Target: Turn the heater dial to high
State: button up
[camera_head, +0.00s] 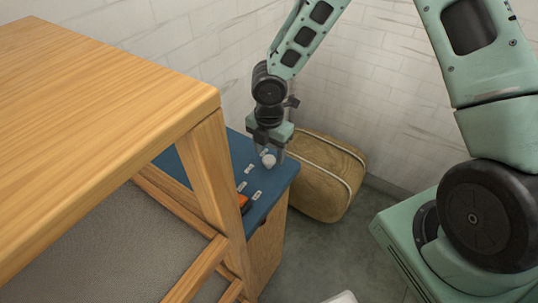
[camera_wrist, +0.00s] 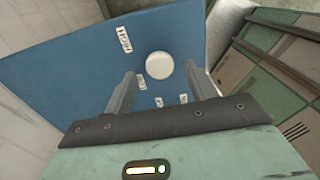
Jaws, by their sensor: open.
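A round white dial (camera_wrist: 159,66) sits on a blue panel (camera_wrist: 70,70). Several small white labels surround it in the wrist view; the largest (camera_wrist: 124,39), up and left of the dial, seems to read HIGH. I see no pointer mark on the dial. My gripper (camera_wrist: 162,74) is open, its two grey fingers apart, with the dial seen between and just beyond their tips. In the head view my gripper (camera_head: 267,146) points down over the far end of the blue top (camera_head: 235,160), close to the dial (camera_head: 269,160). I cannot tell whether the fingers touch it.
A large wooden table (camera_head: 90,110) stands at the left, its leg close beside the blue-topped cabinet. A small orange item (camera_head: 243,200) lies at the cabinet's near edge. A tan pouf (camera_head: 325,178) with a pale band sits behind at right.

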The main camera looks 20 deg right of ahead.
aim_at(268, 160)
jog(key=shift+f, duration=1.15)
jog(key=c, duration=1)
